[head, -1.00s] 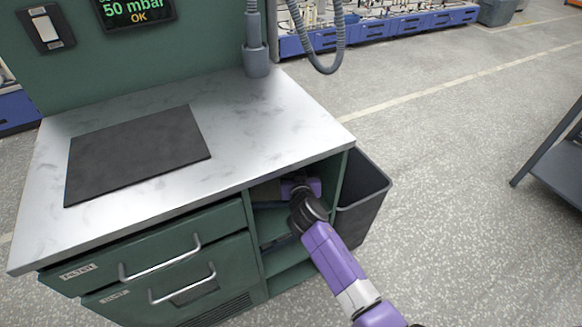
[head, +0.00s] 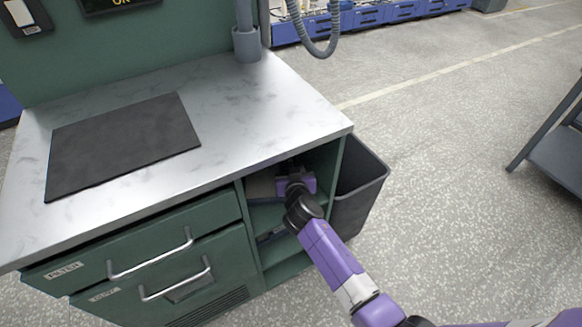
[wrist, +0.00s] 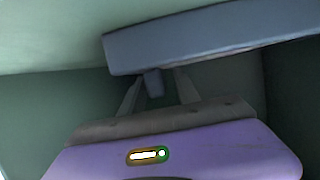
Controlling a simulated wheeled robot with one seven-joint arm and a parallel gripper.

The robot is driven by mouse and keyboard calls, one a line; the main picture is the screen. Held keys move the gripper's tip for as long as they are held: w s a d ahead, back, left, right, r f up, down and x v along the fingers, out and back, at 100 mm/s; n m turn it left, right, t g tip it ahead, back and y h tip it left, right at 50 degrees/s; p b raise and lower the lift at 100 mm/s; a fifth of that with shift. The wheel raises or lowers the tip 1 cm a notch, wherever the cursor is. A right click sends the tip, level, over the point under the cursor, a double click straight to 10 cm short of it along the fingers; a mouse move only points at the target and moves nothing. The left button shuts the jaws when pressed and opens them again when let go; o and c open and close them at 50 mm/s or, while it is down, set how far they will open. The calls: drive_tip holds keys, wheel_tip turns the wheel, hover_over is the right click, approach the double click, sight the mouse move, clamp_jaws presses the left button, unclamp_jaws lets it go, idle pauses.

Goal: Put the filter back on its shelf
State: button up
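The filter (wrist: 210,38) looks like a flat blue-grey slab in the wrist view, lying across the top in front of my gripper. A small blue-grey tab (wrist: 153,83) hangs below its near edge. My gripper (wrist: 157,87) has its two fingers spread on either side of this tab, with a gap showing at each side. In the head view my gripper (head: 293,167) is inside the upper open compartment (head: 322,160) at the bench's right end. A flat greyish piece (head: 261,187) shows left of it, probably the filter. My wrist hides much of the compartment.
The white worktop (head: 240,120) with a dark mat (head: 120,145) lies above the compartment. Two drawers with handles (head: 150,258) are to the left. A lower compartment holds a dark bluish item (head: 270,235). A grey bin (head: 360,185) stands close at the right.

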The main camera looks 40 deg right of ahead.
drive_tip(key=shift+r, duration=0.15)
drive_tip(key=shift+s+a, duration=0.1)
drive_tip(key=shift+s, duration=0.05)
drive_tip(key=p+v, duration=0.1)
drive_tip(key=v, duration=1)
drive_tip(key=shift+s+a+r, duration=0.15)
drive_tip(key=shift+s, duration=0.15)
drive_tip(key=shift+s+a+f, duration=0.2)
drive_tip(key=shift+s+a, duration=0.05)
drive_tip(key=shift+a, duration=0.05)
drive_tip(key=s+a+n+t+y, duration=0.2)
drive_tip(key=s+a+n+y, duration=0.35)
drive_tip(key=s+a, duration=0.95)
drive_tip(key=s+a+r+n+t+y, duration=0.2)
drive_tip(key=s+r+y, duration=0.1)
drive_tip(key=s+r, duration=1.1)
drive_tip(key=shift+s+a, duration=0.2)
drive_tip(key=shift+s, duration=0.7)
